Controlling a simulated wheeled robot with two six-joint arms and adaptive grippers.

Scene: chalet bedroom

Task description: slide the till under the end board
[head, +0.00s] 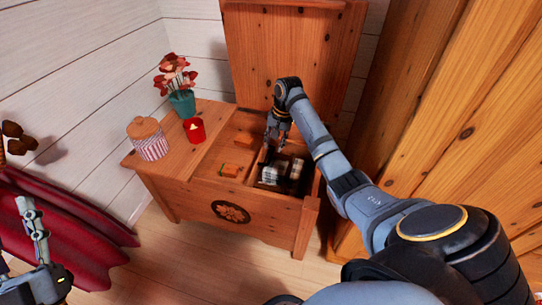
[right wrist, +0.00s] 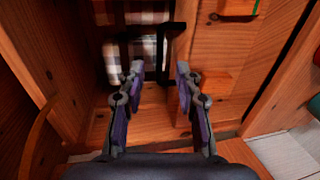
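The till (head: 239,156), a light wooden tray holding small orange items, sits inside the open chest. It is right of the end board (head: 188,161), which covers the chest's left end. My right gripper (head: 273,143) reaches down at the till's right side; its fingertips look close to that side. In the right wrist view the fingers (right wrist: 159,70) are apart with nothing between them, near the till's side wall (right wrist: 185,112); contact cannot be told. My left gripper (head: 32,212) is at the lower left, away from the chest; its opening is unclear.
A striped jar (head: 150,145), a red candle (head: 194,131) and a green flower vase (head: 182,103) stand on the end board. Plaid cloth (head: 271,173) lies in the well right of the till. The lid (head: 285,50) stands open behind; a wooden wall (head: 465,120) is close at right.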

